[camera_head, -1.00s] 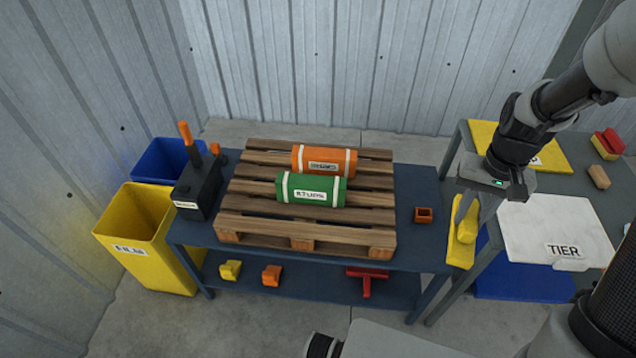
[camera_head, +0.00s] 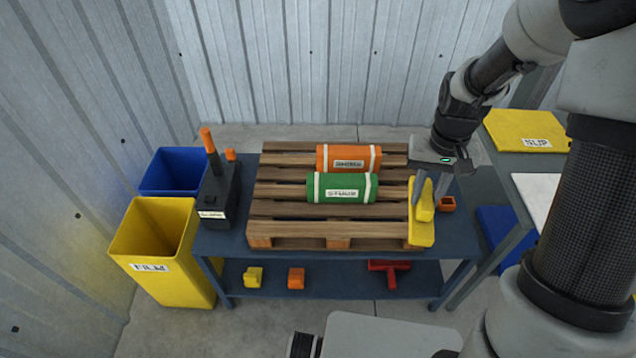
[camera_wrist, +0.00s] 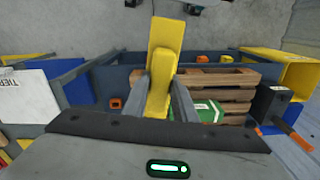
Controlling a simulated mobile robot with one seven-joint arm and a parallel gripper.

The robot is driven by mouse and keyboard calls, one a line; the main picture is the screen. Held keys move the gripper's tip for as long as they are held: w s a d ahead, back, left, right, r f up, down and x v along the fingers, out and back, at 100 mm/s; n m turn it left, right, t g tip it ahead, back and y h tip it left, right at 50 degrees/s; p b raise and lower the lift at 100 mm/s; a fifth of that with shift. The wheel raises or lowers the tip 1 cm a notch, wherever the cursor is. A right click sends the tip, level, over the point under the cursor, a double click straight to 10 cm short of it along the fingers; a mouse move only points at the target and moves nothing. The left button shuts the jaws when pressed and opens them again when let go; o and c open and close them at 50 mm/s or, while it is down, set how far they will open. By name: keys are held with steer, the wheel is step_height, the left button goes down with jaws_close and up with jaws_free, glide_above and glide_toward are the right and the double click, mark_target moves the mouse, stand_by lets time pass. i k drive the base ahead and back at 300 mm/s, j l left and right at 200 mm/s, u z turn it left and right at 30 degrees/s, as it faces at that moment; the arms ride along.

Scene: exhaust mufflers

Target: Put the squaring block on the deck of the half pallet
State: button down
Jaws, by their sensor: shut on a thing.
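The squaring block is the yellow piece (camera_head: 422,226) with a flat plate and a raised grip. My gripper (camera_head: 428,196) is shut on its raised grip and holds it at the right end of the half pallet. In the wrist view the yellow block (camera_wrist: 164,45) sits between my two fingers. The half pallet (camera_head: 290,228) is wooden and slatted and lies on a blue-grey bench. An orange roll (camera_head: 349,150) and a green roll (camera_head: 342,195) lie on its deck. The block hides the pallet's front right corner; I cannot tell whether it touches the deck.
A black strapping tool (camera_head: 218,190) stands left of the pallet. A small orange square piece (camera_head: 446,204) lies right of it. Yellow (camera_head: 150,268) and blue (camera_head: 170,172) bins stand at the left. A side table with a yellow SLIP sheet (camera_head: 525,130) is at the right. The deck's left part is bare.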

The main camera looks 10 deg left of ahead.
mark_target(265, 181)
steer(key=j, duration=0.5)
steer(key=i+j+u, duration=0.15)
steer(key=j, duration=0.3)
steer(key=i+j, duration=0.15)
steer(key=j, duration=0.15)
steer(key=i+j+u, duration=0.1)
steer(key=j, duration=0.25)
steer(key=i+j, duration=0.15)
steer(key=j, duration=0.15)
steer(key=u, duration=0.05)
